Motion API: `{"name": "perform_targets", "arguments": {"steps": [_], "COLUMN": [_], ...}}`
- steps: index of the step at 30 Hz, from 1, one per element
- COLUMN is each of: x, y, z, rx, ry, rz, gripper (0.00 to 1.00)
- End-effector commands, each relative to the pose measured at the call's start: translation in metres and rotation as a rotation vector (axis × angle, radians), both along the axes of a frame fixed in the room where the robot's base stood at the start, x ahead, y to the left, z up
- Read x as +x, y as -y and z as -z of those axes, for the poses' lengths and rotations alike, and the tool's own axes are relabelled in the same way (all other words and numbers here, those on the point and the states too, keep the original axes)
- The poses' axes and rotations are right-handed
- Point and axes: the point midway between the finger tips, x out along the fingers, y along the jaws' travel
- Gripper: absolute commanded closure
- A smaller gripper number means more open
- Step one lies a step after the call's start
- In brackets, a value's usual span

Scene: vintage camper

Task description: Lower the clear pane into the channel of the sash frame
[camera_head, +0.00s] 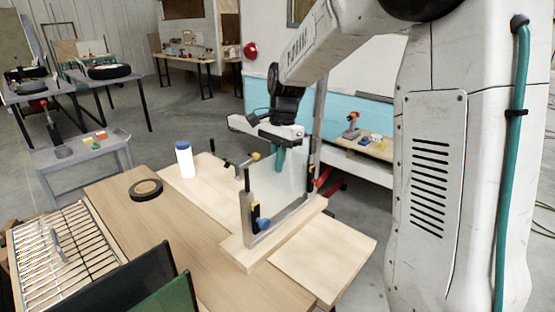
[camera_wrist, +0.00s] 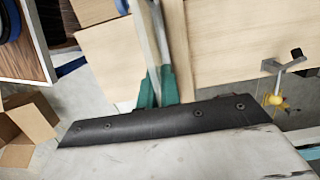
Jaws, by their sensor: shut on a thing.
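The clear pane (camera_head: 292,180) stands roughly upright above the wooden base, within the outline of the metal sash frame (camera_head: 283,222). My gripper (camera_head: 278,161) is shut on the pane's upper part from above. In the wrist view its teal fingertips (camera_wrist: 157,88) close on the pane, whose thin edge (camera_wrist: 150,30) runs up between them. The frame stands on a light wooden block (camera_head: 240,254) on the workbench. I cannot tell whether the pane's lower edge is inside the channel or just above it.
A white bottle with a blue cap (camera_head: 185,162) and a roll of black tape (camera_head: 146,190) are on the workbench (camera_head: 165,225). A wire rack (camera_head: 60,255) lies at left.

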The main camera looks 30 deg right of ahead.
Motion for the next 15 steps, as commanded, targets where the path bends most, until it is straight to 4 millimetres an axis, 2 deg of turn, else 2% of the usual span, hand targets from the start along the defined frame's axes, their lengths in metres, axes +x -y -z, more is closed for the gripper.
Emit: {"name": "perform_targets", "arguments": {"steps": [15], "x": [0.0001], "y": [0.0], "z": [0.0101], "rx": [0.0], "ry": [0.001], "rz": [0.0], "gripper": [1.0]}}
